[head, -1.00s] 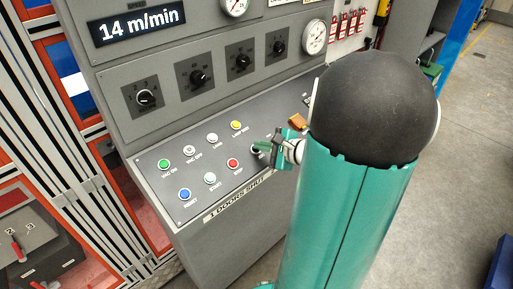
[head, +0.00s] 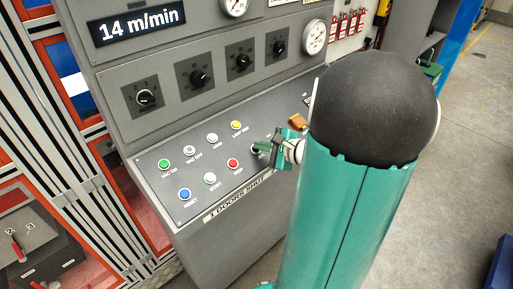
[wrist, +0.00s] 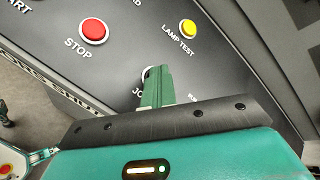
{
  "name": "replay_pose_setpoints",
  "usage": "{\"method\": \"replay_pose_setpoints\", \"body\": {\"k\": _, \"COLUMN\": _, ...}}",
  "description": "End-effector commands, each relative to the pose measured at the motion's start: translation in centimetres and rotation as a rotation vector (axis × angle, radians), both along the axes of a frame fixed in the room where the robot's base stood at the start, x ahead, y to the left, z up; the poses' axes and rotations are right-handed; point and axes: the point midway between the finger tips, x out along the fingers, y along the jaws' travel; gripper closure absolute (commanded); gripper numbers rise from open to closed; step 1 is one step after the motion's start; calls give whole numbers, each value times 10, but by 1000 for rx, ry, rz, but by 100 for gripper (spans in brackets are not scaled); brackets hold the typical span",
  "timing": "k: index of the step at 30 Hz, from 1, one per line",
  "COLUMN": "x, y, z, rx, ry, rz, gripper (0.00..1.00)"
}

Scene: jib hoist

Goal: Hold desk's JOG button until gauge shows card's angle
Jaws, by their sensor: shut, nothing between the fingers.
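The desk panel (head: 215,165) slopes up in front of me. My gripper (head: 262,148) is shut and empty, its green fingertips at the JOG button in the desk's front row, right of the red STOP button (head: 232,163). In the wrist view my gripper (wrist: 154,78) covers most of the JOG button; a pale ring edge (wrist: 147,71) and the letters "JO" (wrist: 138,93) show beside it. I cannot tell whether the button is pressed. Two round gauges, an upper one (head: 235,6) and a right one (head: 314,37), are too small to read. I cannot make out the card.
A yellow LAMP TEST button (wrist: 187,26) and a red STOP button (wrist: 93,31) flank the fingers. A display (head: 137,24) reads "14 m/min". Several rotary knobs (head: 199,77) line the upright panel. Open floor (head: 470,130) lies to the right.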

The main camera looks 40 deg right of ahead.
Motion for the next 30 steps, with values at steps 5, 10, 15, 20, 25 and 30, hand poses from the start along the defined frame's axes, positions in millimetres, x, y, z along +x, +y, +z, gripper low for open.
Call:
{"method": "replay_pose_setpoints", "body": {"k": 5, "x": 0, "y": 0, "z": 0, "rx": 0, "ry": 1, "rz": 1, "gripper": 100}}
{"method": "replay_pose_setpoints", "body": {"k": 10, "x": -2, "y": 0, "z": 5, "rx": -1, "ry": 1, "rz": 1, "gripper": 100}}
{"method": "replay_pose_setpoints", "body": {"k": 15, "x": -6, "y": 0, "z": 14, "rx": -1, "ry": 0, "rz": 0, "gripper": 100}}
{"method": "replay_pose_setpoints", "body": {"k": 20, "x": -7, "y": 0, "z": 16, "rx": 1, "ry": 1, "rz": 0, "gripper": 100}}
{"method": "replay_pose_setpoints", "body": {"k": 25, "x": -7, "y": 0, "z": 16, "rx": 0, "ry": 0, "rz": 0, "gripper": 100}}
{"method": "replay_pose_setpoints", "body": {"k": 30, "x": -10, "y": 0, "z": 24, "rx": -4, "ry": -1, "rz": 1, "gripper": 100}}
